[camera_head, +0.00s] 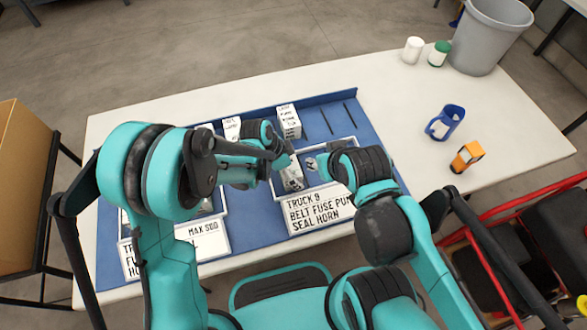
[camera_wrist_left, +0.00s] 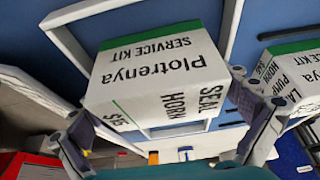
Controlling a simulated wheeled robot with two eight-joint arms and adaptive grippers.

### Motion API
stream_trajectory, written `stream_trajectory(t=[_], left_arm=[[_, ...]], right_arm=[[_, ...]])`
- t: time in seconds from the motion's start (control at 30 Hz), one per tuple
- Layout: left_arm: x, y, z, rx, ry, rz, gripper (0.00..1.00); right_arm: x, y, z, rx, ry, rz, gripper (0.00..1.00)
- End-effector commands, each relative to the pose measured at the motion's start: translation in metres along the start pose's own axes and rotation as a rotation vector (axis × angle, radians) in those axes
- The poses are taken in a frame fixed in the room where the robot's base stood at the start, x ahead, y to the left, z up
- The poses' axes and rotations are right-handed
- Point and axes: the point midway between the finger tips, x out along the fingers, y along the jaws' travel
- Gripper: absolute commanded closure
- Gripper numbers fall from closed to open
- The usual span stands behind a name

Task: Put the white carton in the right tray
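The white carton (camera_head: 291,178) shows in the head view over the right tray (camera_head: 325,208), tilted. In the left wrist view the carton (camera_wrist_left: 160,80), with a green band and black print, fills the space between both fingers. My left gripper (camera_head: 284,160) is shut on it. A white tray rim (camera_wrist_left: 95,12) shows behind the carton in the wrist view. I cannot tell whether the carton touches the tray floor. My right gripper (camera_head: 322,162) is at the tray's right part, its fingers largely hidden by its own wrist.
Another carton (camera_head: 288,121) stands on the blue mat (camera_head: 345,97) behind the tray, with one more (camera_head: 232,128) to its left. The left tray (camera_head: 205,236) is partly hidden by my arm. A blue holder (camera_head: 445,122), orange item (camera_head: 467,156) and bottles stand right.

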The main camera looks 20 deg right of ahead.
Motion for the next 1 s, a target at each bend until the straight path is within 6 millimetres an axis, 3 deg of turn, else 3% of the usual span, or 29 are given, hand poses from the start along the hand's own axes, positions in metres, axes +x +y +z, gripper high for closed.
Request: stream_trajectory(t=[0.27, 0.7, 1.0], left_arm=[[-0.005, 0.000, -0.002, 0.000, 0.000, 0.000, 0.00], [-0.096, 0.000, -0.002, -0.002, 0.000, 0.000, 0.00], [-0.123, 0.000, -0.002, -0.001, 0.000, 0.000, 0.00]], right_arm=[[-0.005, 0.000, -0.003, 0.000, 0.000, 0.000, 0.60], [-0.031, 0.000, -0.022, 0.000, 0.000, 0.000, 0.60], [-0.037, 0.000, -0.026, 0.000, 0.000, 0.000, 0.60]])
